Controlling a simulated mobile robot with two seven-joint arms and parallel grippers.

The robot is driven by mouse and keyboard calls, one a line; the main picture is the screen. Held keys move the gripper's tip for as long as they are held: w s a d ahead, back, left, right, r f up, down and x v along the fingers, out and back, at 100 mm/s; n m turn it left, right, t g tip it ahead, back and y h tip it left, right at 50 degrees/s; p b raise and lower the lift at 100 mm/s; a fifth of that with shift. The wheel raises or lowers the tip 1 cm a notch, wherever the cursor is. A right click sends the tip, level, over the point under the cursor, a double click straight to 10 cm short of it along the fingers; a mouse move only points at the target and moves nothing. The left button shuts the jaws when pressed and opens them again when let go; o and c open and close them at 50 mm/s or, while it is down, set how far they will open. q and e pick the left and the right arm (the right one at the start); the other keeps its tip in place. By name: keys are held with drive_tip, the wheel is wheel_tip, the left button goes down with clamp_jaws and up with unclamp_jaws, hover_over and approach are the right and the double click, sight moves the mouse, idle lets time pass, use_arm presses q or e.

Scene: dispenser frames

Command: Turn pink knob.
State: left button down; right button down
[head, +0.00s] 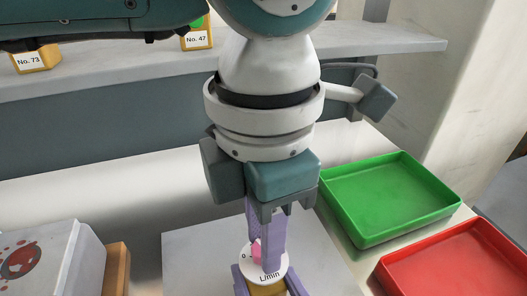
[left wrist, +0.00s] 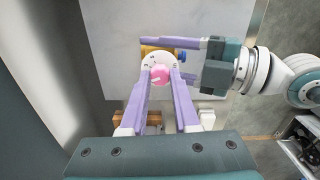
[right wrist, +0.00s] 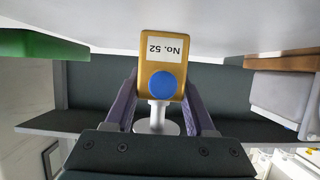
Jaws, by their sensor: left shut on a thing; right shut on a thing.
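The pink knob (head: 256,252) sits on a white round dial (head: 283,270) marked 0 and L/min, on top of a yellow dispenser (head: 266,290). My left gripper (head: 263,262) points down from above, its purple fingers shut on the pink knob; the left wrist view shows the knob (left wrist: 160,75) between the fingertips. My right gripper (right wrist: 160,100) is shut on the yellow dispenser body (right wrist: 150,50), one finger on each side. The dispenser bears a No. 52 label and a blue round part (right wrist: 161,85). The left fingers partly hide the dial in the head view.
A green tray (head: 345,226) and a red tray (head: 392,272) stand at the right. Yellow dispensers No. 73 (head: 37,59) and No. 47 (head: 197,37) stand on the back shelf (head: 130,78). A white box (head: 50,255) is at lower left.

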use_arm(q)
drive_tip(key=c, duration=0.6)
unclamp_jaws()
drive_tip(key=shift+c, duration=0.2)
wheel_tip(320, 180, up, 12)
use_arm(e)
drive_tip(key=shift+c, duration=0.8)
unclamp_jaws()
